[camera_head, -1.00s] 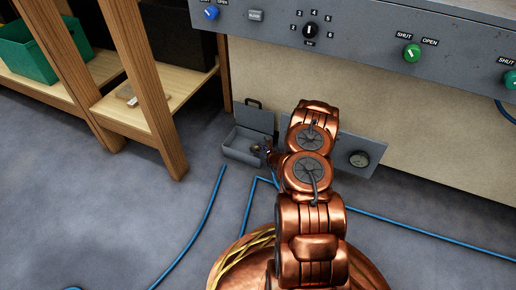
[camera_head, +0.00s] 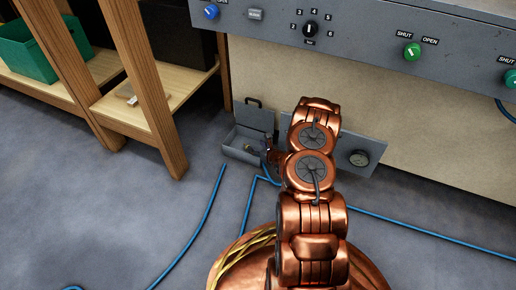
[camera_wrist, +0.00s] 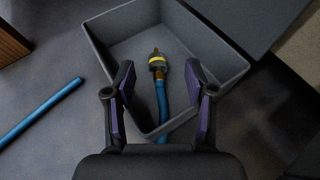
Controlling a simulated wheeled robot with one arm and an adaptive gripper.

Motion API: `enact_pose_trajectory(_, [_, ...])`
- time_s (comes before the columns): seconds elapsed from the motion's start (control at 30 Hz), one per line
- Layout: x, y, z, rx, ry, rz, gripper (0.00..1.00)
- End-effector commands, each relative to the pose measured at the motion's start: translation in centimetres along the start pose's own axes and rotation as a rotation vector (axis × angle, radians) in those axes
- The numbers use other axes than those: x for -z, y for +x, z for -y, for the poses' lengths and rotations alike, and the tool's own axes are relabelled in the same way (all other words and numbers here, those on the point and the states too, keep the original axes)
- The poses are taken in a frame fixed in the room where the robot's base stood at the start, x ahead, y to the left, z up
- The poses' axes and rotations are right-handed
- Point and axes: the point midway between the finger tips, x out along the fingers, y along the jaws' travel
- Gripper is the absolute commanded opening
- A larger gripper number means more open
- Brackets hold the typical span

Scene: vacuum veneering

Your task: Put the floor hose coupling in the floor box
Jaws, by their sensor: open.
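The floor box (camera_head: 232,150) is a grey open box on the floor with its lid raised at the back. In the wrist view the box (camera_wrist: 226,68) lies open beneath my gripper. The hose coupling (camera_wrist: 157,62), brass with a yellow band and a grey collar, is inside the box, on the end of a blue hose (camera_wrist: 163,100). The hose runs toward the near rim between my fingers. My gripper (camera_wrist: 160,78) is open, with one finger on each side of the hose and not touching it. In the head view my arm partly hides the gripper.
Blue hoses (camera_head: 200,220) lie across the floor. A wooden shelf (camera_head: 160,90) stands at the left. A control panel with knobs (camera_head: 310,31) is above.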

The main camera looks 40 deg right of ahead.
Motion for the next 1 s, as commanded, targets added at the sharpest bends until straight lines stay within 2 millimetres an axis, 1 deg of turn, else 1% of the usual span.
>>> enact_pose_trajectory(0.07, [-0.4,-0.2,0.1,0.001,0.0,0.0,0.55])
enact_pose_trajectory(0.37, [-0.5,-3.2,0.0,0.002,0.004,-0.004,0.55])
enact_pose_trajectory(0.47, [-0.5,-4.5,0.1,0.002,0.004,-0.004,0.55])
enact_pose_trajectory(0.7, [-0.6,-8.8,0.1,0.004,0.005,-0.003,0.55])
enact_pose_trajectory(0.8, [-0.5,-10.3,0.1,0.004,0.006,-0.003,0.55])
enact_pose_trajectory(1.0, [-0.4,-12.0,0.0,0.002,0.003,-0.003,0.55])
